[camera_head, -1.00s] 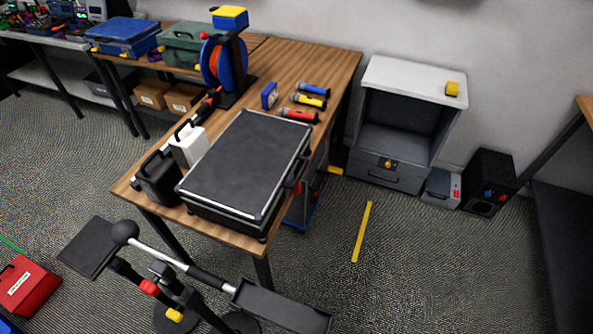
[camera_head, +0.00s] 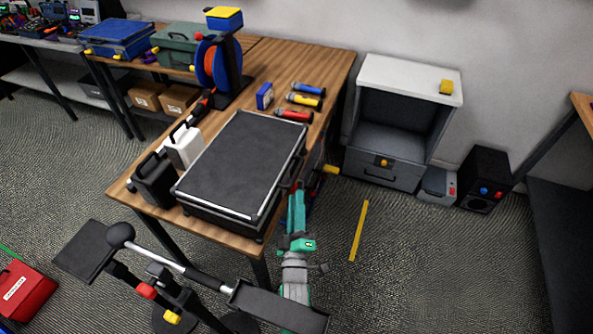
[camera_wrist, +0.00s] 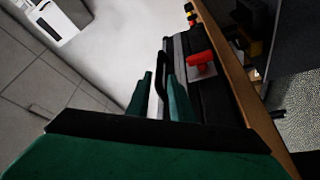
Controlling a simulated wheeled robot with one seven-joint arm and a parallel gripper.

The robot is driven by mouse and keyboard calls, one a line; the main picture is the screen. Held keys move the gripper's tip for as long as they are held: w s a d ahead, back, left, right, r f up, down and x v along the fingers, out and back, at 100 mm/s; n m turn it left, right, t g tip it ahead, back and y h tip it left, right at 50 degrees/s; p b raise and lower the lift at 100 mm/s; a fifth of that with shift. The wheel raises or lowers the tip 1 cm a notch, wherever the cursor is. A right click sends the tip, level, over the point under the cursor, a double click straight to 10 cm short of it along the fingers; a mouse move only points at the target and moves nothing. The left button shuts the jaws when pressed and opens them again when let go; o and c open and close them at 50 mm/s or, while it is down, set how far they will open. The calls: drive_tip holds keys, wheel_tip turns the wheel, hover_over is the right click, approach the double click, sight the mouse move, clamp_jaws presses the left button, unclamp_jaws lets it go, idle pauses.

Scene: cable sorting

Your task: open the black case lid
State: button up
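The black case (camera_head: 240,160) with silver edges lies flat on the wooden table, its lid shut. Its dark handle (camera_head: 297,170) is on the right long side. My green gripper (camera_head: 297,205) is just off that side, beyond the table's right edge, fingers pointing up in the picture. In the wrist view the two green fingers (camera_wrist: 160,98) stand apart with a gap between them, so it looks open. A dark upright loop, seemingly the handle, shows close to the fingertips; I cannot tell whether they touch it. The case side (camera_wrist: 200,95) is to their right.
A black canister (camera_head: 155,180) and a white canister (camera_head: 184,146) stand left of the case. Several coloured torches (camera_head: 304,101) and a cable reel (camera_head: 217,65) are behind it. A black stand (camera_head: 170,285) is in front of the table. Floor to the right is mostly clear.

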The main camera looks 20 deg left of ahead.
sight(297, 169)
drive_tip(key=x, duration=1)
drive_tip(key=shift+w, duration=0.3)
clamp_jaws()
